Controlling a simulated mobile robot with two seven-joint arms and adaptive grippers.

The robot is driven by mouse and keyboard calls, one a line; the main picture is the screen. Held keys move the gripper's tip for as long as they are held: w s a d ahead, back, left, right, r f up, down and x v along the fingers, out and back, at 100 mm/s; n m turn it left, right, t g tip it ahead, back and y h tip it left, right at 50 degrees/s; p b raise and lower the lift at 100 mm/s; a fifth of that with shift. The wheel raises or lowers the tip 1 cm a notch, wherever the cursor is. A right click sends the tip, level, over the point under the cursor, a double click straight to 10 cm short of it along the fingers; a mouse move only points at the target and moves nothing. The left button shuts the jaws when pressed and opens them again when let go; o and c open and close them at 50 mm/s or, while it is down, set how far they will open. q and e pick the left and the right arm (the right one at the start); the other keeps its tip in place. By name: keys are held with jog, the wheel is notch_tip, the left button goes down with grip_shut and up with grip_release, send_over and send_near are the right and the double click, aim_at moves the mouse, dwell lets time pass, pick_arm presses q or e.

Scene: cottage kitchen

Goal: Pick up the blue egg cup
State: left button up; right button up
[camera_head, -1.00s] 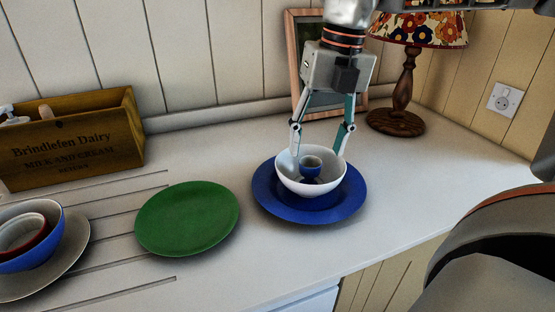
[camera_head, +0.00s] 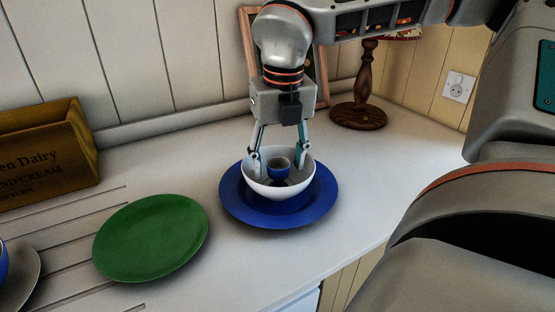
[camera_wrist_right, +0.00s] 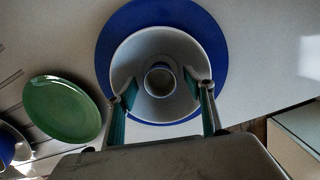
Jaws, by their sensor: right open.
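The blue egg cup (camera_head: 279,168) stands upright inside a white bowl (camera_head: 280,190), which sits on a blue plate (camera_head: 321,204). In the right wrist view the egg cup (camera_wrist_right: 160,80) shows from above, near the middle of the bowl (camera_wrist_right: 140,48). My right gripper (camera_head: 279,170) points down, open, with its fingers reaching into the bowl on either side of the cup. In the right wrist view the fingertips (camera_wrist_right: 166,90) lie apart, left and right of the cup, and do not appear to touch it. My left gripper is not in view.
A green plate (camera_head: 151,238) lies left of the blue plate. A wooden crate (camera_head: 45,155) stands at the far left, and a lamp (camera_head: 367,85) and picture frame (camera_head: 248,35) stand behind. Bare counter (camera_head: 420,145) lies to the right.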

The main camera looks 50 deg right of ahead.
jog(key=c, duration=1.2)
jog(key=shift+r, duration=0.15)
